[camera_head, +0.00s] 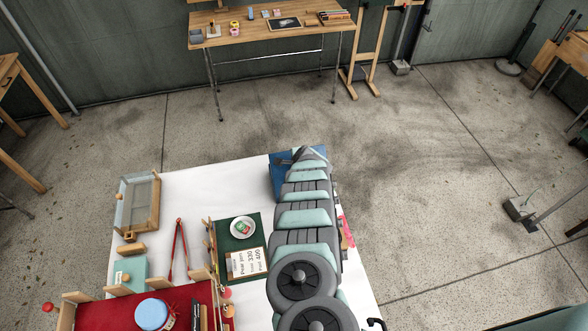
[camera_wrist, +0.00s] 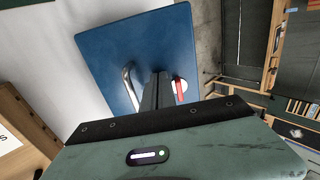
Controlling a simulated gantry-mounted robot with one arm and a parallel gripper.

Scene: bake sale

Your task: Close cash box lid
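The blue cash box (camera_head: 278,180) stands at the far edge of the white table, partly hidden behind my arm. In the wrist view its flat blue lid (camera_wrist: 110,45) fills the upper middle, with a curved metal handle (camera_wrist: 130,85) and a round white fitting with a red mark (camera_wrist: 180,88). How far the lid stands open cannot be told. My gripper (camera_wrist: 157,88) has its dark fingers close together, with nothing seen between them. They appear over the blue surface, between handle and fitting; contact is unclear. In the head view my gripper (camera_head: 301,156) is at the box.
A wooden tray (camera_head: 120,210), red tongs (camera_head: 179,250), a green board (camera_head: 224,228) with a white plate (camera_head: 243,227) and a price sign (camera_head: 246,264) lie left of my arm. A red-lined display (camera_head: 110,315) is at front left. Open floor lies beyond the box.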

